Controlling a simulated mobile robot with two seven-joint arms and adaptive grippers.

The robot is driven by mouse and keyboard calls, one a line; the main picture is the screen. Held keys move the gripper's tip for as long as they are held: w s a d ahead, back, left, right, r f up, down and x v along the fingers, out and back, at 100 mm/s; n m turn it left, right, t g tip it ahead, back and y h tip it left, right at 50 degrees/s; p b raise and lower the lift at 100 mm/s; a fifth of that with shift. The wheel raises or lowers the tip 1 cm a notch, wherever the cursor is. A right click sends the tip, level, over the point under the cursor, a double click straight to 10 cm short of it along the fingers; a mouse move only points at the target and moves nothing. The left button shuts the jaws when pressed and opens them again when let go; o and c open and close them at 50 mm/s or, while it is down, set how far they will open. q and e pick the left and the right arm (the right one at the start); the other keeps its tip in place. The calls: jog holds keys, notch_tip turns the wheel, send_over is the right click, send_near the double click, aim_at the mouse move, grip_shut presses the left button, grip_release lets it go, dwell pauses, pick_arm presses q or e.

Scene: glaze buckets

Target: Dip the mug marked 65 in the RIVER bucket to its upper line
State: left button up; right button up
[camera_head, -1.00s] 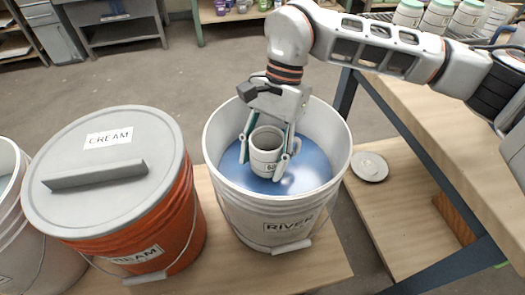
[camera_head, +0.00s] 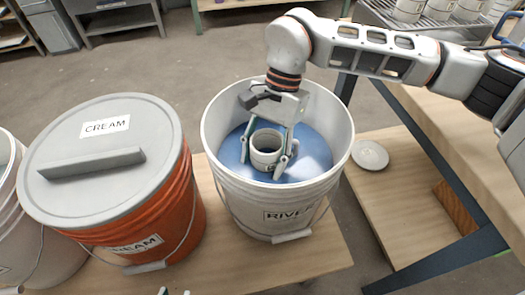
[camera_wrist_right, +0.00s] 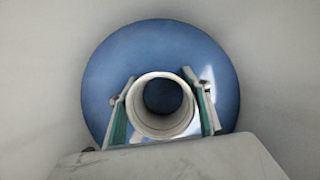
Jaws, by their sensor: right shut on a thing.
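The white mug (camera_head: 265,158) is inside the RIVER bucket (camera_head: 232,195), upright or nearly so. Its lower part is in the blue glaze (camera_head: 312,158), and its rim and upper wall stand above the surface. Its number is mostly hidden, and I cannot make out its lines. My right gripper (camera_head: 270,163) reaches down into the bucket and is shut on the mug, one finger on each side. The right wrist view shows the mug (camera_wrist_right: 160,130) from above, hollow and between the fingers. Two small fingertips of my left gripper (camera_head: 174,292) show apart at the bottom edge.
The orange CREAM bucket (camera_head: 175,215) with its grey lid (camera_head: 85,190) stands left of RIVER, with another pale bucket (camera_head: 35,240) beyond it. A small round grey lid (camera_head: 369,155) lies on the wood at right.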

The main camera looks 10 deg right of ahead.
aim_at(259, 157)
jog(key=shift+f, duration=1.7)
pick_arm(q)
jog(key=shift+f, duration=0.15)
pick_arm(e)
jog(key=shift+r, duration=0.1)
pick_arm(q)
jog(key=shift+s, duration=0.1)
dwell(1.0)
